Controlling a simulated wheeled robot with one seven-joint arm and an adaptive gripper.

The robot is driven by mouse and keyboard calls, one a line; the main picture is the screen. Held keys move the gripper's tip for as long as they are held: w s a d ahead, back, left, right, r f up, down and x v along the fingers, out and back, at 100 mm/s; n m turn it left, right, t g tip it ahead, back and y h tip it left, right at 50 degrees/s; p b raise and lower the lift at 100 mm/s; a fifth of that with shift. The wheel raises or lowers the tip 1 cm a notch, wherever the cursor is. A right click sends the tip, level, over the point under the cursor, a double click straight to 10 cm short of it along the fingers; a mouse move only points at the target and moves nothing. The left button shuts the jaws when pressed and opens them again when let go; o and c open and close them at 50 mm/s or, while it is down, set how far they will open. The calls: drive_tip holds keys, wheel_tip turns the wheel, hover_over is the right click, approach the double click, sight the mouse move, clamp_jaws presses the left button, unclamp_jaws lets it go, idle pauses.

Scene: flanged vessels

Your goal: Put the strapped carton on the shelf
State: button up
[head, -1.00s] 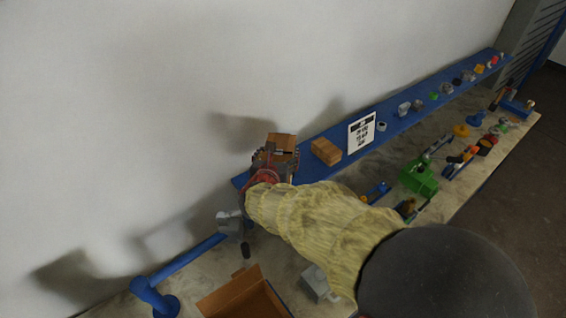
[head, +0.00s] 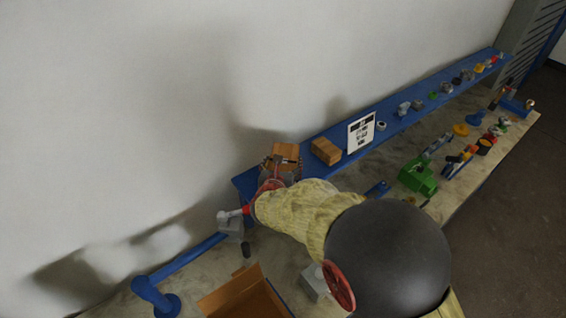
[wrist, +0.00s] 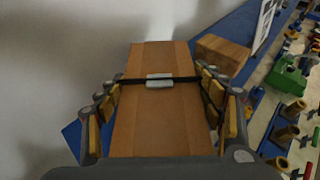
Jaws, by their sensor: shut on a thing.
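The strapped carton (wrist: 155,117) is brown with a dark strap and a pale buckle across it. It fills the middle of the wrist view, between the two fingers of my gripper (wrist: 160,110), which is shut on it. In the head view the carton (head: 286,152) shows at the near left end of the blue shelf (head: 325,136), with my gripper (head: 280,167) around it. I cannot tell whether its underside touches the shelf. The shelf also shows in the wrist view (wrist: 233,32).
A second brown box (head: 326,151) sits on the shelf just right of the carton. A white sign (head: 361,132) stands beyond it. Several small parts line the far shelf. The bench below holds an open carton (head: 245,296), a green vise (head: 418,177) and blue piping (head: 185,260).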

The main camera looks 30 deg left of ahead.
drive_tip(key=o, duration=2.1)
drive_tip(key=shift+f, duration=0.1)
drive_tip(key=b+v, duration=0.1)
drive_tip(key=v, duration=1.1)
